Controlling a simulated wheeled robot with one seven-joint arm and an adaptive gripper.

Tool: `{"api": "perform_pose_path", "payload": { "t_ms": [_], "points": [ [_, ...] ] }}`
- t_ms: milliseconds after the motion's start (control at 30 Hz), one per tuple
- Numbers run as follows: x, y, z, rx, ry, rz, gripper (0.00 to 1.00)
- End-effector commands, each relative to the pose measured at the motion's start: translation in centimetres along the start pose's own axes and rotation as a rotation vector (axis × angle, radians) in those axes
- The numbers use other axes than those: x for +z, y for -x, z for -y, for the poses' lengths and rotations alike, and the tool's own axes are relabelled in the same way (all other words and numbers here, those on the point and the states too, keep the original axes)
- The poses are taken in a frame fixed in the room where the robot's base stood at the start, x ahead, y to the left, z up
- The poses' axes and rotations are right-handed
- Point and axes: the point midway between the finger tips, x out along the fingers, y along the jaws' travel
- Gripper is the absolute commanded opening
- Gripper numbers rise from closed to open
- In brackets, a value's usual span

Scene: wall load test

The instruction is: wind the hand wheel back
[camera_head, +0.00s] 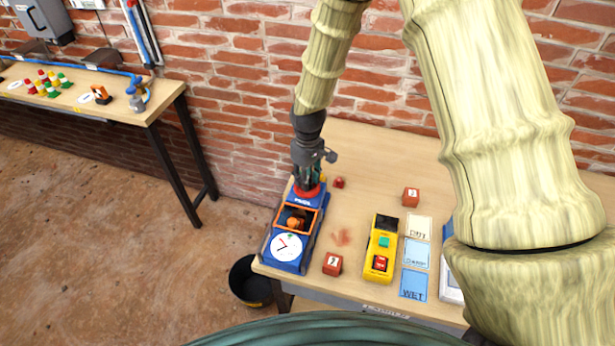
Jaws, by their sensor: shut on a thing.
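The hand wheel (306,192) is red and sits at the back end of a blue test device (287,252) on the wooden table.
A yellow meter (381,250) with green and red buttons stands right of the device. A black bucket (250,280) is on the floor. A second table (150,110) stands at left; brick wall behind.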

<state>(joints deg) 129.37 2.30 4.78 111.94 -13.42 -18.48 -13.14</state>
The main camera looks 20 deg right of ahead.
Motion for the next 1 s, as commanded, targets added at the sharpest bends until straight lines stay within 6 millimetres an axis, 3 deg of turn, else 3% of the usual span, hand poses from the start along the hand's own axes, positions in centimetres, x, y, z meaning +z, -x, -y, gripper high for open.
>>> {"api": "perform_pose_path", "payload": {
  "t_ms": [367, 400, 500, 833, 1000],
  "points": [
    [0.0, 0.0, 0.0, 0.000, 0.003, 0.000, 0.04],
    [0.0, 0.0, 0.0, 0.000, 0.003, 0.000, 0.33],
    [0.0, 0.0, 0.0, 0.000, 0.003, 0.000, 0.51],
    [0.0, 0.1, 0.0, 0.000, 0.003, 0.000, 0.51],
    [-0.1, 1.2, 0.0, 0.001, 0.003, -0.002, 0.51]
  ]
}}
